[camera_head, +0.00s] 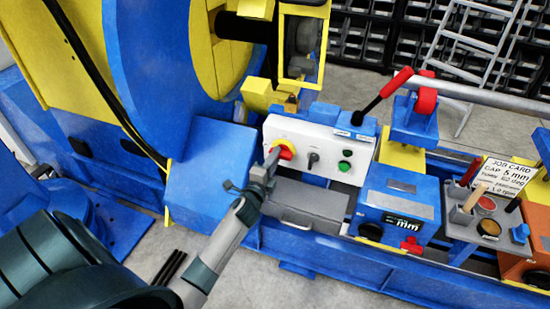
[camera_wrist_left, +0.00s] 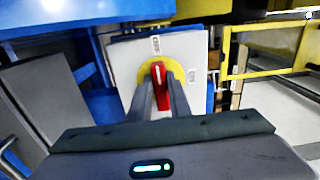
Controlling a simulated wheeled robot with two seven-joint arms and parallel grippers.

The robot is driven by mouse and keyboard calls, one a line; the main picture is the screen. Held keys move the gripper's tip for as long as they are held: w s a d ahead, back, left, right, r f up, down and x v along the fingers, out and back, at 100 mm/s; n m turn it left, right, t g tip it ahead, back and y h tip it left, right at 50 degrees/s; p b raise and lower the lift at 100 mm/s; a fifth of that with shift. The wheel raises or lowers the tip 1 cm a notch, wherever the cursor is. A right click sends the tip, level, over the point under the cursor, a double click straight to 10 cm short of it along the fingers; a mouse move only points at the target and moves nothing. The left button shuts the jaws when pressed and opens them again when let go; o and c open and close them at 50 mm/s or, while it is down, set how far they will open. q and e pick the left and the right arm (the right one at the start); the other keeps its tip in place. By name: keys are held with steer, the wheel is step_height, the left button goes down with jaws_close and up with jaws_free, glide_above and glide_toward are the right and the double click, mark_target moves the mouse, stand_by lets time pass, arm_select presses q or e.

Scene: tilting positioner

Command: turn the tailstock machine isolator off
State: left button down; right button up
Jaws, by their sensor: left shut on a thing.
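The isolator is a red rotary handle (camera_head: 286,154) on a yellow round plate, at the left of a white control panel (camera_head: 325,136). In the left wrist view the red handle (camera_wrist_left: 159,84) stands about upright on its yellow plate (camera_wrist_left: 178,70), between my fingers. My left gripper (camera_head: 272,160) is at the handle and shut on it; the fingers (camera_wrist_left: 161,95) cover the handle's lower part. My right gripper is not in view.
A grey box (camera_head: 305,203) lies below the panel. A large blue disc (camera_head: 150,70) stands to the left.

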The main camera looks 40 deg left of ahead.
arm_select(q)
steer(key=c, duration=1.6)
jaws_free()
steer(key=shift+c, duration=0.2)
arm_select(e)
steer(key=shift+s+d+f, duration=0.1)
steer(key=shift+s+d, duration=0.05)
arm_select(q)
steer(key=shift+s, duration=0.15)
